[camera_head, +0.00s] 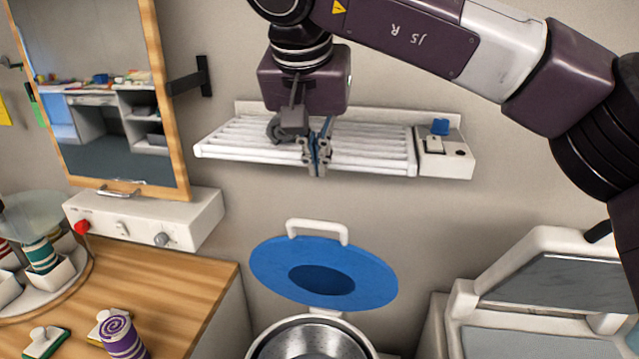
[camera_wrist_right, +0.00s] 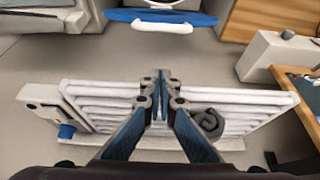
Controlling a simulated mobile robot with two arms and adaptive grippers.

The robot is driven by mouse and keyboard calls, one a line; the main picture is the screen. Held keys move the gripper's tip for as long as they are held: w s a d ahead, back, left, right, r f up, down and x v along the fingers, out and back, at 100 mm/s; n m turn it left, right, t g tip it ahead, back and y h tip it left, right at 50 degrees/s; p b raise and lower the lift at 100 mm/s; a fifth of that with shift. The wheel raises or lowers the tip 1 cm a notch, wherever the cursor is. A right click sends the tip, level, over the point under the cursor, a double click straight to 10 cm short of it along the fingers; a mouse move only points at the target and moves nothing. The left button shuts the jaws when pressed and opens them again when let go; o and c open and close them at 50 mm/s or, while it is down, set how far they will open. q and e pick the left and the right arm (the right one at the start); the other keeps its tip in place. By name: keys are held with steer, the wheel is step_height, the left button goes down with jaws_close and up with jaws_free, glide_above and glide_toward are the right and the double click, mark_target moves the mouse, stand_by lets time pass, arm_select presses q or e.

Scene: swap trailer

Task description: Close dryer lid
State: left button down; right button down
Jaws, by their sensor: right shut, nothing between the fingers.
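The dryer lid (camera_head: 275,272) is a blue disc with a darker round centre and a white handle (camera_head: 318,230) at its top. It stands raised, hinged behind the round metal drum opening (camera_head: 312,340) at the bottom of the head view. My right gripper (camera_head: 317,170) is shut and empty, above the lid and in front of the white slatted wall rack. In the right wrist view, the gripper (camera_wrist_right: 160,80) points toward the blue lid (camera_wrist_right: 122,15) and its white handle (camera_wrist_right: 160,27) at the top, clearly apart from them. My left gripper is not in view.
A white slatted rack (camera_head: 228,140) with a control box (camera_head: 446,165) is on the wall behind the gripper. A wooden counter (camera_head: 190,290) with a wood-framed mirror (camera_head: 182,160) stands left. A white machine with a sloped lid (camera_head: 560,285) stands right.

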steer(key=p, duration=0.2)
glide_above(318, 238)
steer(key=w, duration=0.4)
step_height(318, 238, down, 8)
steer(key=s+p, duration=0.1)
steer(key=s, duration=0.1)
steer(key=shift+s+d, duration=0.1)
steer(key=shift+s, duration=0.85)
steer(key=shift+f, duration=0.1)
steer(key=shift+w, duration=0.1)
steer(key=shift+f, duration=0.1)
